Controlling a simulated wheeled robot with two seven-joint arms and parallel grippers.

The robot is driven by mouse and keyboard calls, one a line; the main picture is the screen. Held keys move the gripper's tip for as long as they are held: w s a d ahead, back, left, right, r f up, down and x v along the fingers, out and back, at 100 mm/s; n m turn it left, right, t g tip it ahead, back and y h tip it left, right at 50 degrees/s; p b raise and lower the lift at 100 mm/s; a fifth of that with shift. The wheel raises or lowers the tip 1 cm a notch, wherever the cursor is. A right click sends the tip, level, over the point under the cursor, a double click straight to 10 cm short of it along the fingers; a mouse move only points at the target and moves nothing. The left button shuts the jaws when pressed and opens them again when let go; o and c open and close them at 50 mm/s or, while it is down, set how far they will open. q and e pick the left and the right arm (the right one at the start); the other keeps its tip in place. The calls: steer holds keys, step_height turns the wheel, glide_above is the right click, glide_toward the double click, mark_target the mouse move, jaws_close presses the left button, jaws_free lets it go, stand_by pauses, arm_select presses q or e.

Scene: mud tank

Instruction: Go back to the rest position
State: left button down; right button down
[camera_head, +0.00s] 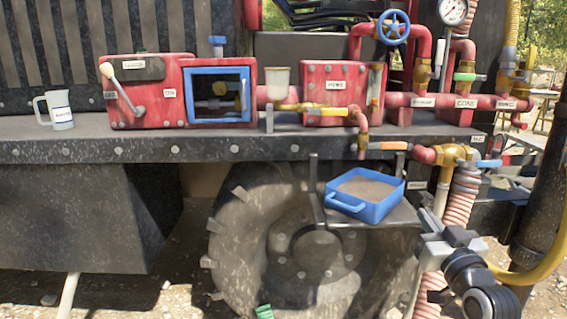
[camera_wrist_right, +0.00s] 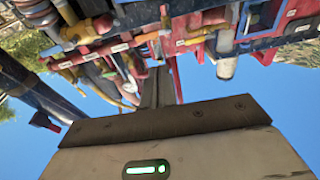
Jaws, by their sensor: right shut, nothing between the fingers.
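My right gripper (camera_head: 430,222) is raised at the lower right of the head view, in front of the ribbed hose and just right of the blue tray. Its fingers are shut with nothing between them. In the right wrist view the shut fingers (camera_wrist_right: 158,88) stick out from the pale gripper body, with the machine upside down behind. My left gripper does not show.
A blue tray (camera_head: 376,209) of brown mud sits on a metal shelf (camera_head: 390,236). A white mug (camera_head: 55,110) stands on the ledge at left. Red boxes, pipes and a blue valve wheel (camera_head: 393,27) line the ledge. A pink ribbed hose (camera_head: 463,202) hangs at right.

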steer(key=s+a+f+g+y, duration=0.1)
steer(key=s+a+f+g, duration=0.3)
steer(key=s+f, duration=0.9)
steer(key=s+a+f+n+g, duration=0.1)
steer(key=s+a+f+g, duration=0.4)
steer(key=s+a+f, duration=0.5)
steer(key=s+f, duration=0.4)
steer(key=s, duration=0.2)
steer(key=shift+a+f+n+y, duration=0.3)
steer(key=shift+a+y, duration=0.05)
steer(key=shift+y, duration=0.05)
